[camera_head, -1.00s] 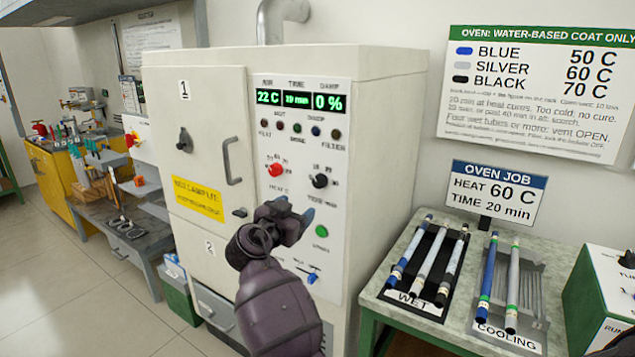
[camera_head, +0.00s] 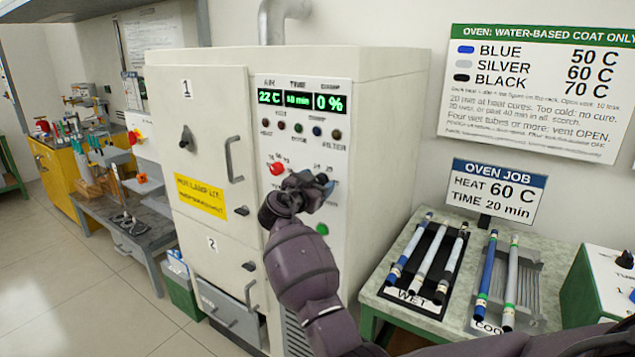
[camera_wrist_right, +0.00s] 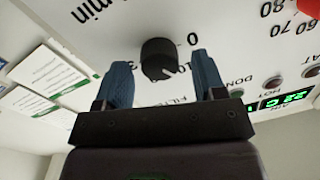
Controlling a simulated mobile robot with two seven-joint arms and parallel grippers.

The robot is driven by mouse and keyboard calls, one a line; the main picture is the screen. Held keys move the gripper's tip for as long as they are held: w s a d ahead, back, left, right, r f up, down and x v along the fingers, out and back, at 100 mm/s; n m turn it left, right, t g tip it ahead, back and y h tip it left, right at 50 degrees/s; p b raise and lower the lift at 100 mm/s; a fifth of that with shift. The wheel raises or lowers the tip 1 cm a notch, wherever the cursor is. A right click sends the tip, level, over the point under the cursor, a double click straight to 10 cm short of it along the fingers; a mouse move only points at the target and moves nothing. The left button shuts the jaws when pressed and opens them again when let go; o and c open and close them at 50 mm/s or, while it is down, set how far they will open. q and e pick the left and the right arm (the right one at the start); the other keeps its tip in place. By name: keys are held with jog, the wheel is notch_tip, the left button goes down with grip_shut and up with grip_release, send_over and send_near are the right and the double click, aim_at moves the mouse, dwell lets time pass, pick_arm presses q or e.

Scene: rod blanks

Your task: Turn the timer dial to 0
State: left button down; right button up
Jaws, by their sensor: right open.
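The timer dial is a black round knob (camera_wrist_right: 158,60) on the oven's white panel, with a 0 printed to its right in the right wrist view. My right gripper (camera_wrist_right: 161,66) is open, its two blue fingers on either side of the knob with gaps between. In the head view my right gripper (camera_head: 322,184) is in front of the panel and hides most of the dial. The time display (camera_head: 297,100) seems to read 18 min. My left gripper is not in view.
A red knob (camera_head: 277,169) sits up and left of the gripper, and a green button (camera_head: 322,229) below it. The oven door handle (camera_head: 234,160) is to the left. A bench with a rack of tubes (camera_head: 424,262) stands right of the oven.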

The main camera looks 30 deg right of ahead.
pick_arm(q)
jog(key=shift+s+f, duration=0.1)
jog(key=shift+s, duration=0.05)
pick_arm(e)
jog(key=shift+d, duration=0.15)
jog(key=shift+c, duration=0.9)
jog(key=c, duration=0.7)
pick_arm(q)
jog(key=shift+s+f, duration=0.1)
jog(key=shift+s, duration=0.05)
pick_arm(e)
jog(key=shift+c, duration=0.2)
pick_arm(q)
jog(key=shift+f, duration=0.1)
